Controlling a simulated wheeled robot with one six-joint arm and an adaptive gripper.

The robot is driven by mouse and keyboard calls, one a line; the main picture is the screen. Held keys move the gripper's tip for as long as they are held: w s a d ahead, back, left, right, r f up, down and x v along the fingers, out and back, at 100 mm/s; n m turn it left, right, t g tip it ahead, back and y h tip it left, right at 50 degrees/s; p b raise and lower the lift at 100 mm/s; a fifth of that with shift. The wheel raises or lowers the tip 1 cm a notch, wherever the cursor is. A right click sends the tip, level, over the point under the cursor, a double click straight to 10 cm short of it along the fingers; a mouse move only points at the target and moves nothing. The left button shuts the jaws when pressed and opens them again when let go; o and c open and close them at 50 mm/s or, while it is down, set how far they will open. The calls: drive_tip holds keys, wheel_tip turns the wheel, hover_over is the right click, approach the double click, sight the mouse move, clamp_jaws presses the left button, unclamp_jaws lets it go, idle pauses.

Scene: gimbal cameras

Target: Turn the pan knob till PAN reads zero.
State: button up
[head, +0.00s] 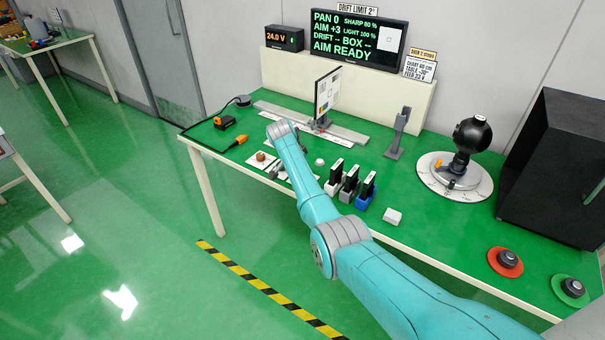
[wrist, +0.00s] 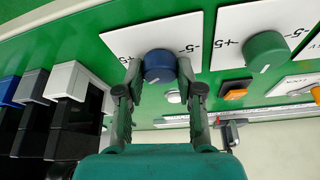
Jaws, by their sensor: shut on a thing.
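The display screen (head: 345,38) in the head view reads PAN 0, AIM +3, DRIFT and BOX with dashes, and AIM READY. In the wrist view, a blue knob (wrist: 159,64) with a light mark stands on a white plate (wrist: 138,36) with -5 and +5 markings. My gripper (wrist: 160,75) is shut on the blue knob, one finger on each side. A green knob (wrist: 265,52) on a similar plate is to the right, apart from my fingers. No name label on the blue knob is readable. In the head view, my arm hides the gripper and this knob.
Several black-bodied blocks with coloured caps (wrist: 68,80) stand left of my fingers. In the head view, a black gimbal camera (head: 471,134) stands on a round dial (head: 477,185), and a chart board (head: 327,93) stands at the back.

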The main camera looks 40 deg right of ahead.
drive_tip(key=shift+m, duration=0.3)
idle(0.4)
drive_tip(key=o, duration=1.1)
drive_tip(key=shift+o, duration=0.2)
drive_tip(key=v, duration=1.2)
drive_tip(key=shift+w, duration=0.15)
drive_tip(key=shift+a, duration=0.1)
